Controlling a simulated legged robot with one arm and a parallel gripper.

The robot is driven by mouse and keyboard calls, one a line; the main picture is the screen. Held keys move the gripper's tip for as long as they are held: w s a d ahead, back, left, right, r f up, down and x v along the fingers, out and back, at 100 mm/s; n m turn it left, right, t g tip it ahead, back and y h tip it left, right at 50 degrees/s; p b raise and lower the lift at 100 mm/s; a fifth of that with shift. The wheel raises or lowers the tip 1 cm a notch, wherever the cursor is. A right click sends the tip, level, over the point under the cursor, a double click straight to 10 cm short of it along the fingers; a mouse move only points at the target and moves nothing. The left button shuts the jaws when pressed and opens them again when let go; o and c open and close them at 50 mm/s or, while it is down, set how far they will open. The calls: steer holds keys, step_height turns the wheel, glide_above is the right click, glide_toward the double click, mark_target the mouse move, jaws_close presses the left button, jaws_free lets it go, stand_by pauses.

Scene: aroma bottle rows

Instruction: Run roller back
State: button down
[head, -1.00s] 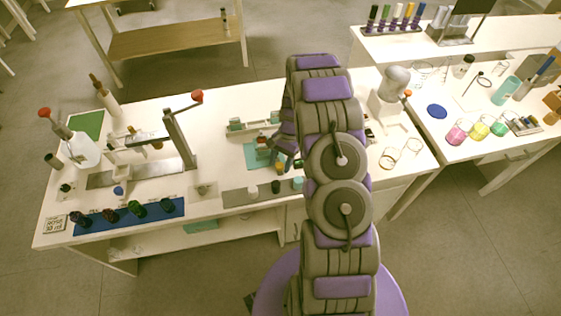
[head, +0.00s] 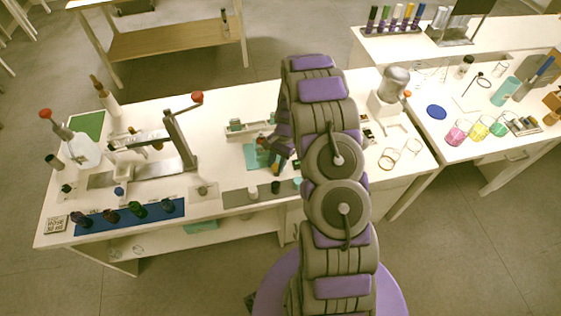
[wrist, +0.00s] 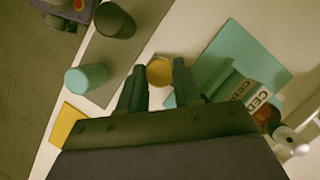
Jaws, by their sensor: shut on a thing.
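In the wrist view, a round amber-yellow piece (wrist: 160,70) sits between the fingertips of my gripper (wrist: 158,82). My gripper is shut on it. Whether it is part of the roller I cannot tell. A teal mat (wrist: 212,45) lies just right of the fingers. On it is a block with white labels (wrist: 262,88) reading "CED". A reddish round part (wrist: 266,115) with a metal piece shows at the block's right end. In the head view, my gripper (head: 275,160) is at the right of the teal mat (head: 251,156), partly hidden by my arm.
A grey strip (head: 236,198) with small caps lies along the front edge. In the wrist view, a dark cap (wrist: 115,20) and a teal cap (wrist: 86,79) stand left of the fingers. A lever press (head: 178,138) stands left; a white device (head: 393,90) stands right.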

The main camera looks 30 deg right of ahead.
steer(key=a, duration=0.2)
steer(key=w+a+p, duration=0.1)
steer(key=a, duration=0.2)
steer(key=w+a+p, duration=0.1)
steer(key=a, duration=0.1)
steer(key=shift+a, duration=0.15)
steer(key=c, duration=1.2)
jaws_free()
steer(key=o, duration=0.4)
steer(key=shift+a, duration=0.25)
steer(key=shift+w+d+r, duration=0.1)
steer(key=shift+d+r, duration=0.15)
steer(key=shift+d, duration=0.1)
steer(key=p+v, duration=0.1)
steer(key=v, duration=0.7)
steer(key=p+v, duration=0.1)
steer(key=v, duration=0.7)
steer(key=shift+w+a+r, duration=0.1)
steer(key=shift+r, duration=0.3)
